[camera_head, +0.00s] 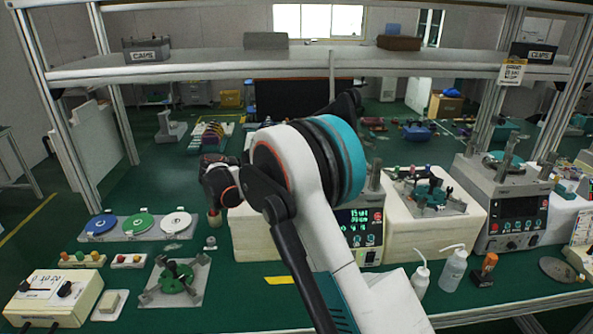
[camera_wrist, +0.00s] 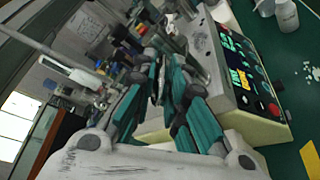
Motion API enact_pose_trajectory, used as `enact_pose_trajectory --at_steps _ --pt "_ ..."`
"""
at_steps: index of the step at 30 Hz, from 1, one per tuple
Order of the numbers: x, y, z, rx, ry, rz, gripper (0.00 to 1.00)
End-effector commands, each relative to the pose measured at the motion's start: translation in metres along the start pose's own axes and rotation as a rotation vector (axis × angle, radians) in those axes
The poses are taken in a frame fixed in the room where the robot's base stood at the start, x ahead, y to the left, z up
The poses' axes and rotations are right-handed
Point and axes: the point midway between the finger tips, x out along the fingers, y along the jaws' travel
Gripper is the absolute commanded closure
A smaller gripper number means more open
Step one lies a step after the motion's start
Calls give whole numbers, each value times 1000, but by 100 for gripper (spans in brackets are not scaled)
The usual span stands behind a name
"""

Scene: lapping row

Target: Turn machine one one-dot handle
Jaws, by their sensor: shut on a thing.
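My gripper (camera_wrist: 158,82) shows in the wrist view, its teal fingers drawn together at the top of a lapping machine (camera_wrist: 252,85) with a lit display. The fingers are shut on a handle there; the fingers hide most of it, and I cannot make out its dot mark. In the head view the same machine's lit display (camera_head: 357,227) shows behind my arm. My arm covers most of that machine's top and the gripper's tips.
A second machine (camera_head: 511,215) stands right, past a white block (camera_head: 432,230) bearing a green fixture. Bottles (camera_head: 453,270) stand in front. Coloured discs (camera_head: 140,224), a green fixture (camera_head: 175,277) and a control box (camera_head: 52,298) are left. A shelf (camera_head: 230,65) spans above.

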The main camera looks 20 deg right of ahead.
Motion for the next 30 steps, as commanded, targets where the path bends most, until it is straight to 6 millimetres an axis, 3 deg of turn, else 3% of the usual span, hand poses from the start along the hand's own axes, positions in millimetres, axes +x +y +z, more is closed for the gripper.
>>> enact_pose_trajectory --at_steps 2,3,5,18,23,30 --pt "0 -1 0 0 0 -1 100" --pt "0 0 0 0 0 -1 80" --pt "0 0 0 0 0 0 67" --pt "-6 0 0 0 2 1 66" --pt "-30 0 -1 -1 3 2 66" --pt "-80 0 -1 0 2 1 66"
